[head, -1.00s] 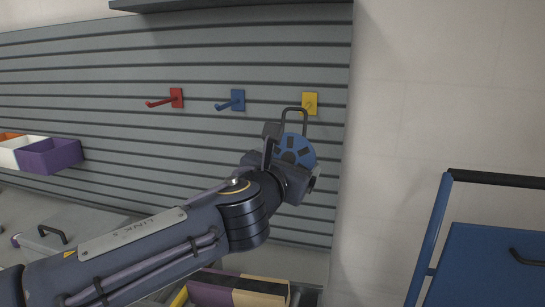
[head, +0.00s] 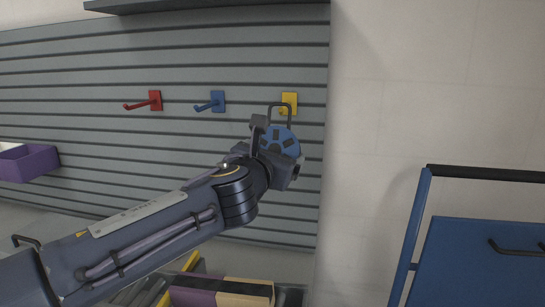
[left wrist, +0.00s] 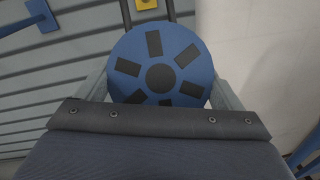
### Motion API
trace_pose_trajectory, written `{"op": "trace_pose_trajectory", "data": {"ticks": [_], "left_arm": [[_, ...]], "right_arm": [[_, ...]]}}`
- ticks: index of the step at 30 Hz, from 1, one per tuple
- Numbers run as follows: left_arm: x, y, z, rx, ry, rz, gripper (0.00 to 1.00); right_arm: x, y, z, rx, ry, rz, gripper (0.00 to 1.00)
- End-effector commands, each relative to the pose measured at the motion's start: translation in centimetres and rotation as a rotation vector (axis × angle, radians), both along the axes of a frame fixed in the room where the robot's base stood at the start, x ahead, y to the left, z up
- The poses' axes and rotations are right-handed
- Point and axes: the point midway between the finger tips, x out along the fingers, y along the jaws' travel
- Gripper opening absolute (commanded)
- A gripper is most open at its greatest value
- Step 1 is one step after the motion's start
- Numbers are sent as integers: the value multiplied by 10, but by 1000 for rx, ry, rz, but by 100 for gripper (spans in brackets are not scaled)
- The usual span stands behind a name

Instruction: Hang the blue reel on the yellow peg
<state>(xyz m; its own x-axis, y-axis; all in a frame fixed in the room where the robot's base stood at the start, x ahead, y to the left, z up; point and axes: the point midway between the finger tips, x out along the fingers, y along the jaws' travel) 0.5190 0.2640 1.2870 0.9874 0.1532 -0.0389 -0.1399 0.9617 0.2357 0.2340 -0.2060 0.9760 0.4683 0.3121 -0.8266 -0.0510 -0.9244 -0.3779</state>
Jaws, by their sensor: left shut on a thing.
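The blue reel (head: 279,141) is a round blue disc with dark slots and a dark loop handle on top. My left gripper (head: 275,150) is shut on it and holds it up in front of the slatted wall. The reel also fills the middle of the left wrist view (left wrist: 160,62), with its loop running up out of the frame. The yellow peg (head: 290,100) is on the wall just behind the top of the loop, which partly covers it. Its plate shows in the left wrist view (left wrist: 146,4), between the loop's sides. I cannot tell whether loop and peg touch. My right gripper is not in view.
A red peg (head: 154,101) and a blue peg (head: 217,101) are on the slatted wall (head: 120,140) to the left. A purple bin (head: 31,163) hangs at far left. A blue cart (head: 480,262) stands at right. Purple and tan boxes (head: 222,291) lie below.

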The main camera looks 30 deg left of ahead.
Motion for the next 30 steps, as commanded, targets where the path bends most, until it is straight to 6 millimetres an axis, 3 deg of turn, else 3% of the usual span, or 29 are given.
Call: {"op": "trace_pose_trajectory", "data": {"ticks": [18,30], "left_arm": [[35,9,-2,1,-2,0,47],[46,12,-11,1,-2,0,47]], "right_arm": [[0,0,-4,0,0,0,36],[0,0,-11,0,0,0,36]]}}
